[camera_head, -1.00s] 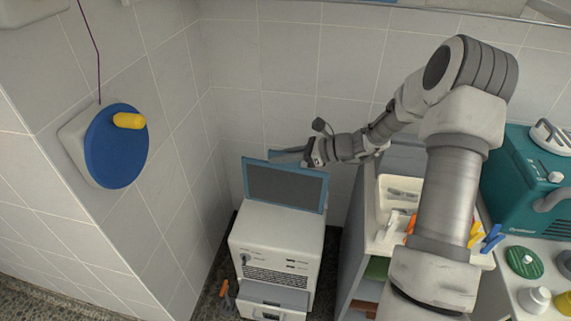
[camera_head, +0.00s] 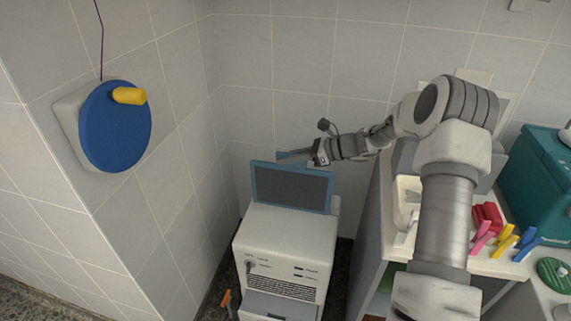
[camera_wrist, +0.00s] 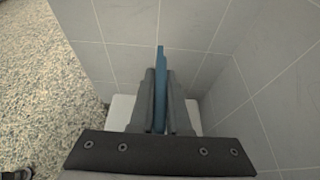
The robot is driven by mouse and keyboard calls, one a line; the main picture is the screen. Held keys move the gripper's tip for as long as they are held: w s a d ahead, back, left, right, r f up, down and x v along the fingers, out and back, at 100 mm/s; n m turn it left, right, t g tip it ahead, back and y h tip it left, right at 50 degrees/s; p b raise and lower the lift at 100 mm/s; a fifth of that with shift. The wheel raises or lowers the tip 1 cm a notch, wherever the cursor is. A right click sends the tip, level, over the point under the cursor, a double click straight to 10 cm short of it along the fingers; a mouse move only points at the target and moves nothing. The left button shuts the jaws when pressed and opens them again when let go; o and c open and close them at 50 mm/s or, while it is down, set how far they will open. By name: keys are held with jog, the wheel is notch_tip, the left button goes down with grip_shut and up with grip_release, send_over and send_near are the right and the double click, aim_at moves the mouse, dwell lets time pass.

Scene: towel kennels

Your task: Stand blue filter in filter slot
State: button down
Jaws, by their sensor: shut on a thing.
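The blue filter (camera_head: 291,187) is a dark panel in a blue frame. In the head view it is upright at the top of a white machine (camera_head: 285,240). My gripper (camera_head: 300,157) reaches in from the right at the filter's top edge. In the wrist view, my gripper (camera_wrist: 161,100) is shut on the filter (camera_wrist: 160,62), which shows edge-on as a thin blue strip between the two fingers. The filter slot is not clearly visible. I cannot tell whether the filter's lower edge is in it or only over the machine.
A blue disc with a yellow handle (camera_head: 130,96) is on the left wall. A shelf with colored clips (camera_head: 507,240) and a teal machine (camera_head: 535,190) stand at the right. Tiled walls (camera_head: 300,100) close in behind the machine.

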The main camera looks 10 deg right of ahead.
jog(key=w+d+f, duration=0.2)
jog(key=w, duration=0.4)
jog(key=shift+d+f+b, duration=0.25)
jog(key=shift+b, duration=0.15)
jog(key=shift+p, duration=0.3)
dwell(0.6)
jog(key=shift+f+b, duration=0.5)
jog(key=shift+f, duration=1)
jog(key=shift+f+b, duration=0.45)
jog(key=shift+f, duration=0.7)
